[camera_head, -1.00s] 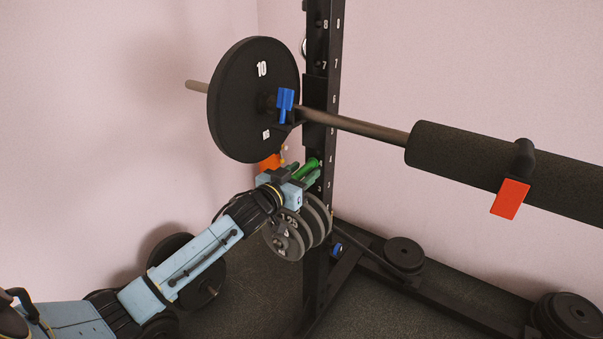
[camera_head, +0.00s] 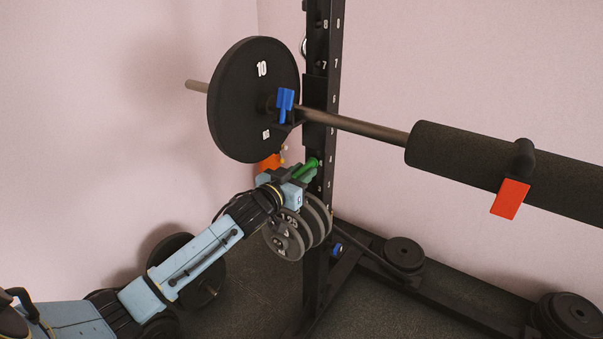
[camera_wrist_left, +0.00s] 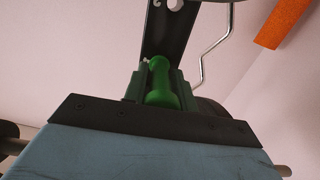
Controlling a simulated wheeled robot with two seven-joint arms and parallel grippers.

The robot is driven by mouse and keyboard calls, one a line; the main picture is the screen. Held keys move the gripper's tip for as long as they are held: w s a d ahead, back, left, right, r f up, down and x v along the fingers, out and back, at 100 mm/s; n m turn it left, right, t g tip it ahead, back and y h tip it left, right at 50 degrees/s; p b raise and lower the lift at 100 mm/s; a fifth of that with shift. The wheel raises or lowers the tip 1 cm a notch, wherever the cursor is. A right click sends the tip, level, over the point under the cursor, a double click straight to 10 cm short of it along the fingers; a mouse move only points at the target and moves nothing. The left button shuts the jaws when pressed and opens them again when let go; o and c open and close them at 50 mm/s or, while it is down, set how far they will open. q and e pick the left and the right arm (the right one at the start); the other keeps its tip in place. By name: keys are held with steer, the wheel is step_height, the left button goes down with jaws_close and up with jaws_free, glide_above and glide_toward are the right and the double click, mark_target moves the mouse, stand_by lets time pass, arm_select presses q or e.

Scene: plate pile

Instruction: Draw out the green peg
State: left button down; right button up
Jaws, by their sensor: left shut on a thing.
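The green peg (camera_head: 309,166) is at the black rack upright (camera_head: 319,120), just above the hanging grey weight plates. In the left wrist view the green peg (camera_wrist_left: 161,82) runs between the two fingers toward the upright (camera_wrist_left: 168,35). My left gripper (camera_head: 303,174) is shut on the peg. In the wrist view the fingers of my left gripper (camera_wrist_left: 160,88) lie on both sides of it. Whether the peg's far end is still in the upright is hidden. My right gripper is not in view.
A barbell with a black plate (camera_head: 240,110) and blue clip (camera_head: 285,104) is above the gripper. Grey plates (camera_head: 285,240) hang just below it. An orange object (camera_head: 269,162) is behind the gripper. Black plates (camera_head: 404,254) lie low at right. Open space is at left.

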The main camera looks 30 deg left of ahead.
arm_select(q)
steer(key=shift+s, duration=0.1)
steer(key=s+p, duration=0.1)
steer(key=s, duration=0.1)
steer(key=s+p, duration=0.2)
steer(key=s, duration=0.1)
steer(key=s+p, duration=0.2)
steer(key=s, duration=0.1)
steer(key=shift+s+a+r, duration=0.1)
steer(key=shift+s+a, duration=0.1)
steer(key=shift+a, duration=0.15)
stand_by(0.7)
steer(key=shift+d, duration=0.1)
